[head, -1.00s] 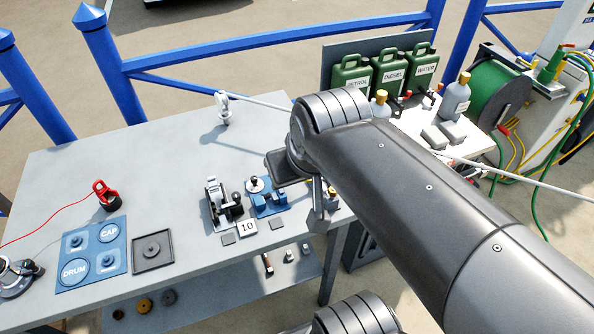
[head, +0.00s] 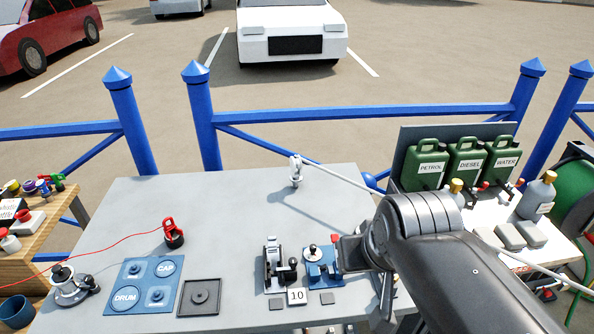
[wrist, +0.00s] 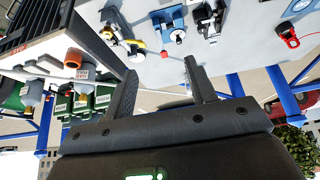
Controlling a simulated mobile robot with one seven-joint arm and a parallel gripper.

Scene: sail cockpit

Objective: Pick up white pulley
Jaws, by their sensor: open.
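The white pulley (head: 296,170) stands upright near the back edge of the grey table, with a pale rope running from it to the right. In the wrist view I cannot clearly make it out. My gripper (wrist: 160,72) is open, its two dark fingers apart, with nothing seen held between them. In the head view my arm reaches in from the lower right; its end is in front of and to the right of the pulley, apart from it. The fingers are not clearly visible there.
A red block (head: 173,236) with a red line stands at left. Near the front are a blue tray (head: 137,308), a dark square tray (head: 199,313) and a silver clamp device (head: 275,264). Green cans (head: 428,166) stand at right. A blue railing (head: 365,112) runs behind; the table's middle is clear.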

